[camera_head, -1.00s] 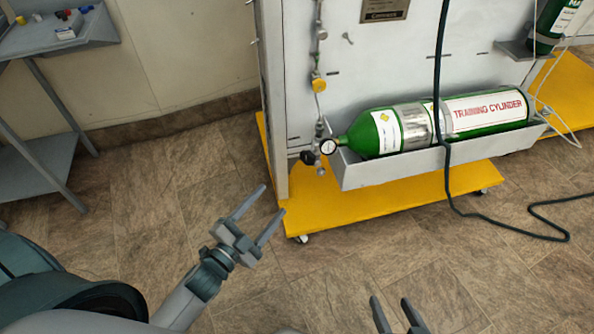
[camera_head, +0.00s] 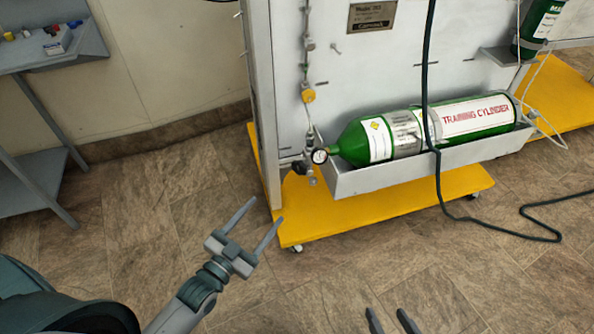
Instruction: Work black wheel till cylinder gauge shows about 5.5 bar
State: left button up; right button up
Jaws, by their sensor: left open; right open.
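The green training cylinder (camera_head: 433,130) lies on its side in a grey trough on the panel. Its small round gauge (camera_head: 320,156) has a white face at the cylinder's left end; the needle is too small to read. The black wheel (camera_head: 299,168) sits just left of the gauge, on the valve fitting. My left gripper (camera_head: 265,213) is open and empty over the floor, below and left of the wheel, apart from it. My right gripper (camera_head: 388,316) is open at the bottom edge, only its fingertips showing, far below the cylinder.
The grey trough (camera_head: 420,163) sticks out above the yellow wheeled base (camera_head: 360,206). A dark hose (camera_head: 434,90) hangs in front of the cylinder and runs along the floor to the right. A grey side table (camera_head: 90,45) stands at the left. Floor between is clear.

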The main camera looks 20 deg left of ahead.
pick_arm(q)
jog(key=n, duration=0.6)
jog(key=shift+a+f, duration=0.15)
jog(key=shift+f, duration=0.15)
pick_arm(e)
jog(key=shift+s+d+f+g, duration=0.15)
jog(key=shift+s+f+g, duration=0.15)
jog(key=shift+s, duration=0.05)
pick_arm(q)
send_near(298, 170)
jog(key=b+x, duration=0.1)
jog(key=x, duration=0.6)
jog(key=shift+r, duration=0.1)
jog(key=shift+x, duration=0.95)
pick_arm(e)
jog(key=shift+w+a+r+t+y, duration=0.15)
jog(key=shift+w+a+r+t, duration=0.2)
jog(key=shift+w+r+t, duration=0.35)
jog(key=shift+w+a+r+t+y, duration=0.15)
jog(key=shift+w+a+r+t, duration=0.2)
jog(key=shift+w+r+t, duration=0.4)
jog(key=shift+s+g, duration=0.1)
jog(key=shift+g, duration=0.15)
pick_arm(q)
jog(key=c, duration=1)
